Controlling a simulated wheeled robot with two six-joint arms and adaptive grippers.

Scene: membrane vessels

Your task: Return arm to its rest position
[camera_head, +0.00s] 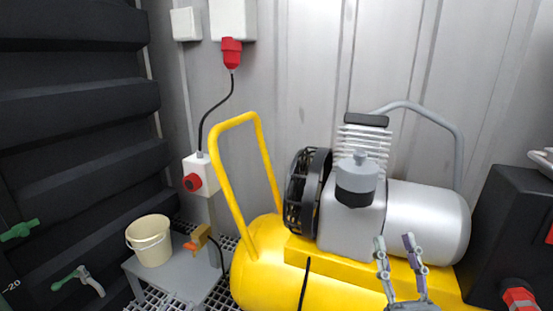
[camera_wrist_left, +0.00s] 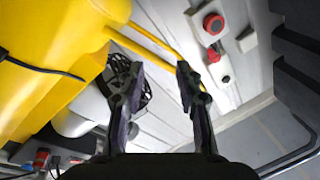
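My left gripper (camera_wrist_left: 160,72) is open in the left wrist view, with a clear gap between its dark fingers and nothing held. My right gripper (camera_head: 394,241) points upward in the head view, in front of the yellow compressor tank (camera_head: 268,272). Its two fingers stand apart and are empty. Its arm is mostly cut off by the bottom edge.
The compressor's yellow handle (camera_head: 222,170) and fan (camera_head: 303,190) rise near the middle. A grey side table (camera_head: 178,284) holds a cream bucket (camera_head: 150,240). A white switch box (camera_head: 202,175) stands behind. A black case (camera_head: 513,235) is at right.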

